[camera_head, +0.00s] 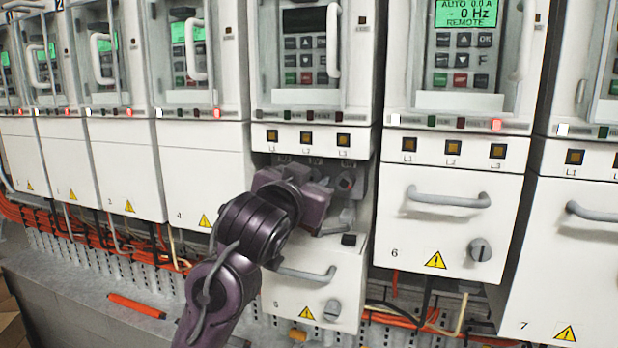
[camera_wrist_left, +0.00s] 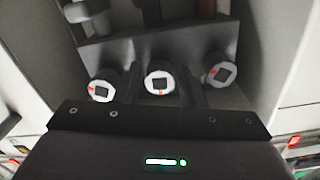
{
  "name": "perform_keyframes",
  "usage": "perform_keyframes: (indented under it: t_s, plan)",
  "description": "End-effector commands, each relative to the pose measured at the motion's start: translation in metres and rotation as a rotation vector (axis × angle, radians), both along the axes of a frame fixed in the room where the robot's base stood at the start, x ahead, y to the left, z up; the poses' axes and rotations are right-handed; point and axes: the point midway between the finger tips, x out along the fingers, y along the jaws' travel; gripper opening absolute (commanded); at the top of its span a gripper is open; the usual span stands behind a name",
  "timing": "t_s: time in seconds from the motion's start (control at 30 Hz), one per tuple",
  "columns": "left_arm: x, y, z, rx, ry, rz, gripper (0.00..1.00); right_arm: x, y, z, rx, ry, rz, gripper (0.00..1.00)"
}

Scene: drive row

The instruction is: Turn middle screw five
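Drive five's lower cover (camera_head: 312,282) sits lower than its neighbours' and exposes a grey recess below the L1, L2, L3 squares. In the left wrist view, three round screw heads with dark square centres sit in a row: the left screw (camera_wrist_left: 101,91), the middle screw (camera_wrist_left: 159,82) and the right screw (camera_wrist_left: 221,73). My left gripper (camera_head: 333,208) is at this recess, in front of the screws. My right gripper is not in view.
Drive six's closed cover (camera_head: 430,225), with handle and knob, stands just right of the recess. Drive four's cover (camera_head: 200,180) is to the left. Orange cables (camera_head: 95,240) run below. Drive five's display (camera_head: 304,20) is dark. An orange stick (camera_head: 137,306) lies on the ledge.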

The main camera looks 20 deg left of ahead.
Motion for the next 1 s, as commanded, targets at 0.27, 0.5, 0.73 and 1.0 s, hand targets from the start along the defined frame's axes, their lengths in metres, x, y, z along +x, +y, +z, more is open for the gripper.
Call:
perform_keyframes:
  t_s: [0.27, 0.5, 0.73, 1.0]
  plan:
    - [0.000, 0.000, 0.000, 0.000, 0.000, 0.000, 0.19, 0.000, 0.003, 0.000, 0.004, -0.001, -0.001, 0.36]
    - [0.000, 0.000, 0.000, 0.003, 0.000, 0.000, 0.04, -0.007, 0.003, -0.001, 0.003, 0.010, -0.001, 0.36]
    - [0.000, 0.000, 0.001, 0.060, -0.001, 0.000, 0.04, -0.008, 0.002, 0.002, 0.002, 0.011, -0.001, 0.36]
    - [0.000, 0.001, 0.001, 0.247, -0.009, 0.001, 0.04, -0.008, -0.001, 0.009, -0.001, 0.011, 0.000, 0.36]
